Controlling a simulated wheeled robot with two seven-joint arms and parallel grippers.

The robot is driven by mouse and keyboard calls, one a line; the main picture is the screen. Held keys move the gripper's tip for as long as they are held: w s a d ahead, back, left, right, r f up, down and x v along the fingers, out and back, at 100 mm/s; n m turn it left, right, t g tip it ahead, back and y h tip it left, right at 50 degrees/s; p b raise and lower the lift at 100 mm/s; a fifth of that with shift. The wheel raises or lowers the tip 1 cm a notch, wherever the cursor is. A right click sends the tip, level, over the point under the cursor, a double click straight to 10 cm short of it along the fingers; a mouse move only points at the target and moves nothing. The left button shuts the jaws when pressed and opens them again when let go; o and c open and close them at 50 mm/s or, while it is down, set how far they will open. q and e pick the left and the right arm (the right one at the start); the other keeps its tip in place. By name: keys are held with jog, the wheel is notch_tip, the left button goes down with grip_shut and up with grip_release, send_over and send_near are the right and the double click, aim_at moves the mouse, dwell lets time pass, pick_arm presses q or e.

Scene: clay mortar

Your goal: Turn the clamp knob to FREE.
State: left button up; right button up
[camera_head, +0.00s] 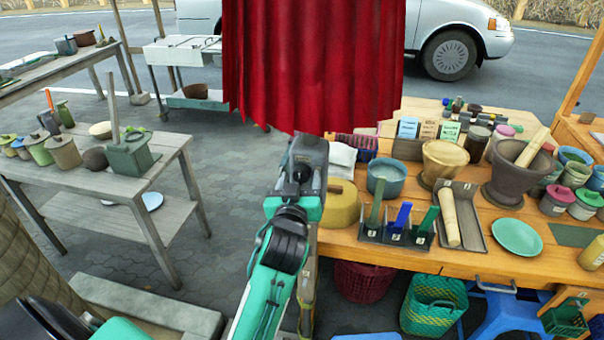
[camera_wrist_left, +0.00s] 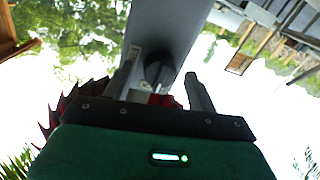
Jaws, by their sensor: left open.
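In the left wrist view a dark, rounded clamp knob (camera_wrist_left: 157,71) sits on a flat grey post (camera_wrist_left: 172,28), with a small pale label beside it. My left gripper (camera_wrist_left: 161,64) is open, with one finger on each side of the knob. I cannot tell whether the fingers touch it. The knob's lettering and setting are too small to read. In the head view my left arm reaches up to the red curtain's lower edge; its wrist hides the fingers and the knob. My right gripper is out of view.
A red curtain (camera_head: 312,60) hangs just beyond my left wrist. To the right, a wooden stall table (camera_head: 400,257) is crowded with bowls, mortars and jars. A grey bench (camera_head: 110,185) with pots stands left. Paved floor (camera_head: 225,180) lies clear between them.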

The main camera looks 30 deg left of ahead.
pick_arm(q)
jog(key=shift+r, duration=0.1)
jog(key=c, duration=1)
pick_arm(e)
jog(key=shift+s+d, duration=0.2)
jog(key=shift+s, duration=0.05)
